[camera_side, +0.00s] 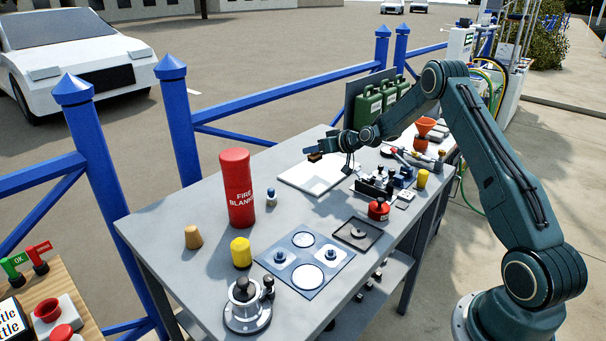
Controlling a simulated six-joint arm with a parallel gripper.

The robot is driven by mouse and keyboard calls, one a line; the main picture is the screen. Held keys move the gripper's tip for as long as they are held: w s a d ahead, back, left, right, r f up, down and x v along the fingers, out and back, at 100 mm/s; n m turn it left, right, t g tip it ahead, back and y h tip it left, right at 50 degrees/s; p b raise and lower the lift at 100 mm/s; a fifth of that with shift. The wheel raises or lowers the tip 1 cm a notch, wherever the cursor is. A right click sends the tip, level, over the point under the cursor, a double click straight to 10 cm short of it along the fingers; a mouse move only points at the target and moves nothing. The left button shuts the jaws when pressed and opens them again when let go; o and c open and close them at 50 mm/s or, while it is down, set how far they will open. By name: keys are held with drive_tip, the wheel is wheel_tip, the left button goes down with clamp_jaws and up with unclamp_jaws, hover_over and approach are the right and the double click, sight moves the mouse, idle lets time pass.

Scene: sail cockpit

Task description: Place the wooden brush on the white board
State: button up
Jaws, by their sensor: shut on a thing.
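The white board (305,181) lies flat on the grey table, towards its far left edge. My gripper (318,154) is above the board's far side, reaching in from the right. It is shut on a small brown thing, which looks like the wooden brush (314,157). The brush appears to be held above the board, apart from it. The brush is small in this view, so its bristles and exact tilt cannot be made out.
A red fire blanket cylinder (237,190) and a small blue-white bottle (271,197) stand left of the board. A black rack of parts (374,188) is close on its right. Green cans (369,108) stand behind. The grey table (207,265) has bare room at front left.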

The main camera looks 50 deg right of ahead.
sight(316, 173)
drive_tip(key=shift+f, duration=0.25)
drive_tip(key=shift+f, duration=2.1)
drive_tip(key=shift+f, duration=0.15)
drive_tip(key=o, duration=1)
drive_tip(key=shift+s+d+r, duration=0.1)
drive_tip(key=shift+s+r, duration=0.35)
drive_tip(key=shift+s, duration=0.05)
drive_tip(key=v, duration=1)
drive_tip(key=shift+s+r, duration=0.15)
drive_tip(key=shift+s, duration=0.25)
